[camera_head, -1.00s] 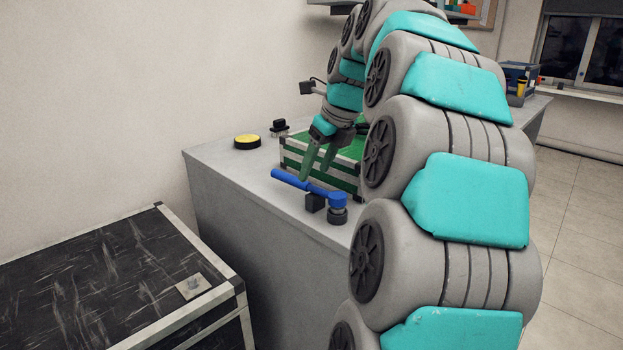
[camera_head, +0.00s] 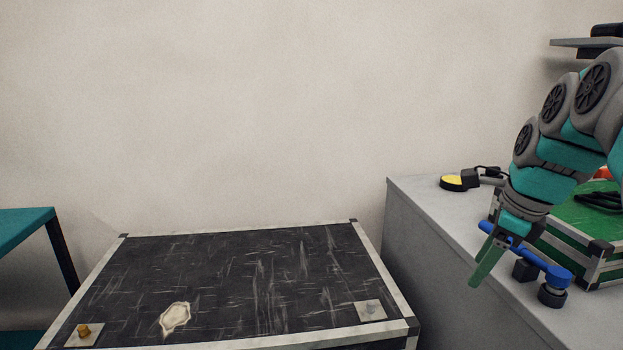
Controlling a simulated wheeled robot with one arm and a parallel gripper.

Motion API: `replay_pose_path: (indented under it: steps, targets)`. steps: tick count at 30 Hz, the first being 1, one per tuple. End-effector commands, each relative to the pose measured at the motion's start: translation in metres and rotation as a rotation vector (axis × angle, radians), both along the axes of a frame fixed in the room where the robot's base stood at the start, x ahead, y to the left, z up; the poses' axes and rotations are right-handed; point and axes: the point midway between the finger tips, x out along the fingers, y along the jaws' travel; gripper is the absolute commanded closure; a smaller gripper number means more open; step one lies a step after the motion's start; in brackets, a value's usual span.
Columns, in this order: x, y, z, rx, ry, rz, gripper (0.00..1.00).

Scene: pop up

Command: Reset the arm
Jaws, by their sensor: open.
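My gripper (camera_head: 479,262) is at the right of the head view, with its green fingers pointing down and to the left. It is open, and nothing shows between the fingers. It hangs at the left edge of the grey counter. My arm, grey and teal, comes in from the right edge and is cut off there. A blue handled tool (camera_head: 545,265) lies on the counter just behind and right of the fingers. I cannot tell whether the gripper touches it.
A grey counter (camera_head: 425,215) holds a yellow-topped black disc (camera_head: 452,183) and a green case (camera_head: 590,218). A teal table (camera_head: 22,228) is at far left.

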Motion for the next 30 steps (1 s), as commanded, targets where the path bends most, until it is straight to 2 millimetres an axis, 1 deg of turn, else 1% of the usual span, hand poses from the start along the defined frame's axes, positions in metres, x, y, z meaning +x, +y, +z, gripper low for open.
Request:
replay_pose_path:
  steps: [1,3,5,6,8,9,11,12,16,18,21,25,27,30]
  targets:
    - [-0.009,0.024,-0.012,-0.033,0.014,0.150,0.37]
    - [-0.022,0.051,-0.031,-0.075,0.035,0.363,0.37]
    - [-0.037,0.072,-0.047,-0.105,0.052,0.546,0.37]
    - [-0.046,0.085,-0.057,-0.126,0.058,0.668,0.37]
    - [-0.063,0.103,-0.073,-0.151,0.071,0.849,0.37]
    - [-0.075,0.114,-0.084,-0.166,0.080,0.970,0.37]
    - [-0.094,0.128,-0.100,-0.185,0.090,1.152,0.37]
    - [-0.108,0.137,-0.112,-0.191,0.099,1.273,0.37]
    - [-0.153,0.157,-0.145,-0.210,0.109,1.652,0.37]
    - [-0.176,0.163,-0.161,-0.208,0.115,1.831,0.37]
    - [-0.203,0.167,-0.179,-0.199,0.116,2.038,0.37]
    - [-0.223,0.169,-0.193,-0.186,0.112,2.201,0.37]
    - [-0.228,0.169,-0.196,-0.185,0.108,2.243,0.37]
    - [-0.229,0.169,-0.197,-0.184,0.108,2.251,0.37]
